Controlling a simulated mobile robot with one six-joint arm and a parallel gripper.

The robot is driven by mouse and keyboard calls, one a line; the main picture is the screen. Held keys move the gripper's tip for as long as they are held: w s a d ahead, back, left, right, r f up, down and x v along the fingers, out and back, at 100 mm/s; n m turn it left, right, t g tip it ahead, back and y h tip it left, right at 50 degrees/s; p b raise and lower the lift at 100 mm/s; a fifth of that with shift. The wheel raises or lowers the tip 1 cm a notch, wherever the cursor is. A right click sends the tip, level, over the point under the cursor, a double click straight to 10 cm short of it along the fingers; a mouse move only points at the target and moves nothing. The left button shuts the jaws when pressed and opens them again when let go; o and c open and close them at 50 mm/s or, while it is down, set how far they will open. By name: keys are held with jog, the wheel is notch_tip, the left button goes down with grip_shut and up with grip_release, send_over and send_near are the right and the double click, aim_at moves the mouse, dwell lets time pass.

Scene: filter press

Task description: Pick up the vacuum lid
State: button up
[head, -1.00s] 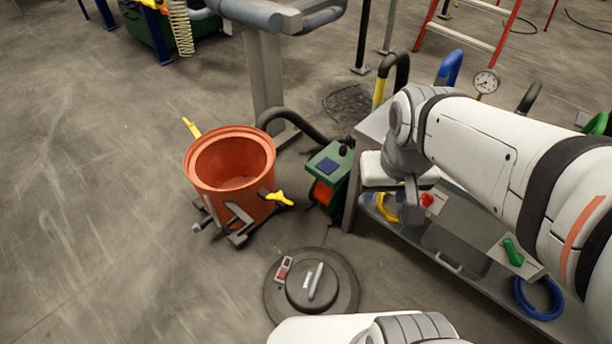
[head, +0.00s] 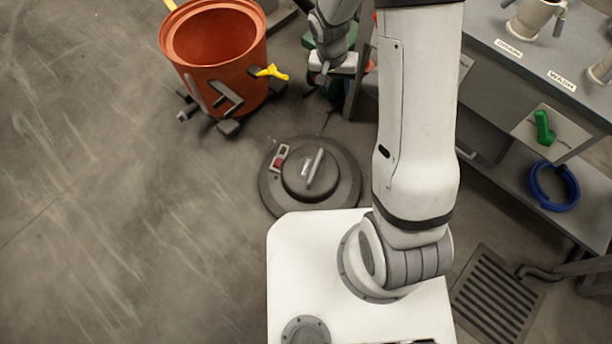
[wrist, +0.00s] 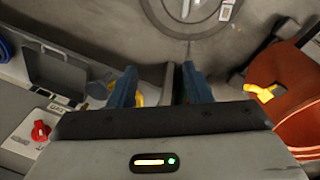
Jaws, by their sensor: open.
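The vacuum lid (head: 331,188) is a dark grey round disc with a raised centre and a light grey bar handle (head: 316,167). It lies on the floor just beyond my white base in the head view. Part of its rim and centre also shows at the top of the wrist view (wrist: 201,25). My gripper (wrist: 160,82) shows two blue fingers, spread apart with nothing held between them. In the head view my gripper (head: 323,77) is above and beyond the lid, beside the green unit, not touching the lid.
An orange drum (head: 222,80) with yellow clamp handles stands on a wheeled base at the upper left. A grey bench (head: 520,90) with a green-handled valve (head: 543,127) and a blue hose coil (head: 553,187) fills the right. A floor grate (head: 492,296) lies lower right. Floor at left is clear.

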jog(key=b, duration=0.6)
send_over(315, 164)
jog(key=w, duration=0.2)
notch_tip(315, 164, down, 22)
jog(key=shift+m+g, duration=0.6)
jog(key=shift+m, duration=0.1)
jog(key=f+b, duration=0.1)
jog(key=f, duration=0.4)
jog(key=s+f+b, duration=0.1)
jog(key=f+b, duration=0.1)
jog(key=f, duration=0.4)
jog(key=s+a+f+b, duration=0.1)
jog(key=f+b, duration=0.1)
jog(key=f, duration=0.4)
jog(key=shift+s+f, duration=0.2)
jog(key=f+b, duration=0.1)
jog(key=f, duration=0.1)
jog(key=d+f+b, duration=0.1)
jog(key=f, duration=0.2)
jog(key=shift+f, duration=0.2)
jog(key=shift+d+r, duration=0.1)
jog(key=shift+c, duration=0.5)
grip_shut()
